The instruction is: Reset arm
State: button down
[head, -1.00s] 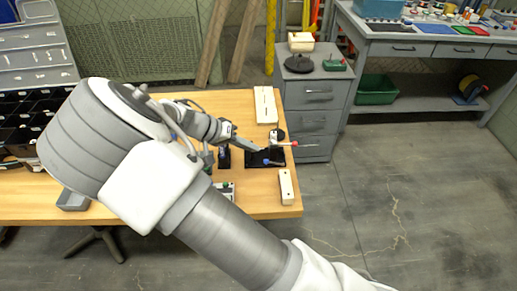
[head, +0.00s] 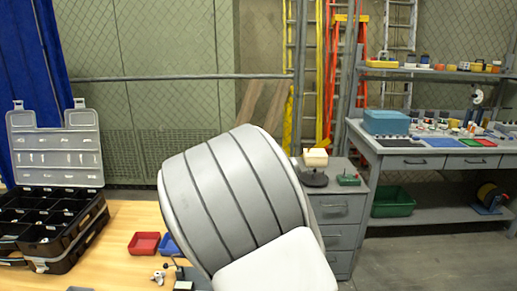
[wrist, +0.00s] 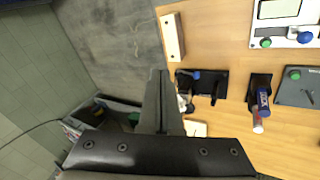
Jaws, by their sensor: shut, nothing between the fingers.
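My gripper (wrist: 159,85) shows in the wrist view with its fingers shut and nothing between them. It points over the right end of the wooden table (wrist: 225,50), near the table edge. A black fixture (wrist: 212,86) with a blue handle lies just to the right of the fingers, partly hidden by them. In the head view my large grey and white arm fills the middle and hides much of the table (head: 115,245). My gripper is hidden there.
A pale block (wrist: 173,38), a blue bottle (wrist: 263,101) and a white panel (wrist: 283,22) are on the table. A grey drawer cabinet (head: 340,209) stands right of my arm. A black organizer case (head: 75,235) and red bin (head: 144,243) are at left. Floor at far right is clear.

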jog(key=s+d+r+n+t+y, duration=0.1)
jog(key=s+d+r, duration=0.3)
jog(key=s+r, duration=0.5)
jog(key=s+d+r+n+t+y+p, duration=0.1)
jog(key=s+d+r+t+y, duration=0.3)
jog(key=s+r, duration=0.5)
jog(key=shift+s+d+r+n+y, duration=0.25)
jog(key=shift+s+r+n+y, duration=0.1)
jog(key=shift+s+n, duration=0.55)
